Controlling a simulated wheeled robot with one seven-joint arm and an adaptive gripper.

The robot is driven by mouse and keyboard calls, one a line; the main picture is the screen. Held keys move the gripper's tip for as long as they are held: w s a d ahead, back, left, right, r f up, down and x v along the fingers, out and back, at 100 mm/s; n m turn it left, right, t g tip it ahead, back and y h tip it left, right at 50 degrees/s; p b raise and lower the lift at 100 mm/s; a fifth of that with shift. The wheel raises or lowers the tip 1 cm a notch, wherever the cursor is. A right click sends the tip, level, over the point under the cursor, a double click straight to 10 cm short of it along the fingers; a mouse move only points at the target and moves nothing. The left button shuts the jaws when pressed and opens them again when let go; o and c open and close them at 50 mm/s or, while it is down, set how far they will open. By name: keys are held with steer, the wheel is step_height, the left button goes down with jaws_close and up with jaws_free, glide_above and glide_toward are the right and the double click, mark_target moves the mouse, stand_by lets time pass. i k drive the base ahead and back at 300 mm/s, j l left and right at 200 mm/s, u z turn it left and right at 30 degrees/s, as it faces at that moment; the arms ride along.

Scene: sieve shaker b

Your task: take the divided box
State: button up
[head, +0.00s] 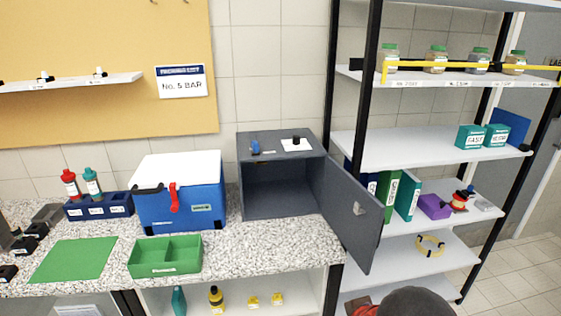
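The divided box (166,269) is an open green tray with two compartments and a small label on its front wall. It sits upright near the front edge of the speckled counter, in front of the blue cooler. Both compartments look empty. My gripper is not in view, and nothing is seen touching the box.
A green mat (74,260) lies left of the box. Behind stand a blue cooler (181,209) and a navy bottle rack (99,206). A grey cabinet (280,187) has its door (350,215) swung open past the counter edge. A shelf unit (420,150) stands right.

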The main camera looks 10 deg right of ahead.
mark_target(174, 255)
steer(key=k+l+u, duration=0.1)
steer(key=l, duration=0.35)
steer(key=l+u, duration=0.1)
steer(key=l, duration=0.3)
steer(key=k+l+u, duration=0.15)
steer(key=l, duration=0.3)
steer(key=k+l+u, duration=0.1)
steer(key=l, duration=0.3)
steer(key=k+l+u, duration=0.1)
steer(key=l, duration=0.3)
steer(key=k+l+u, duration=0.1)
steer(key=k+l, duration=0.15)
steer(key=k+l+u, duration=0.1)
steer(key=l, duration=0.4)
steer(key=k+l+u, duration=0.1)
steer(key=k+l, duration=0.15)
steer(key=i+u, duration=0.1)
steer(key=u, duration=0.45)
steer(key=i+u, duration=0.25)
steer(key=i, duration=0.15)
steer(key=i+l+u, duration=0.25)
steer(key=i, duration=0.2)
steer(key=i+l+u, duration=0.25)
steer(key=i, duration=0.15)
steer(key=i+l, duration=0.1)
steer(key=i, duration=0.45)
steer(key=i+l, duration=0.1)
steer(key=i, duration=0.4)
steer(key=u, duration=0.05)
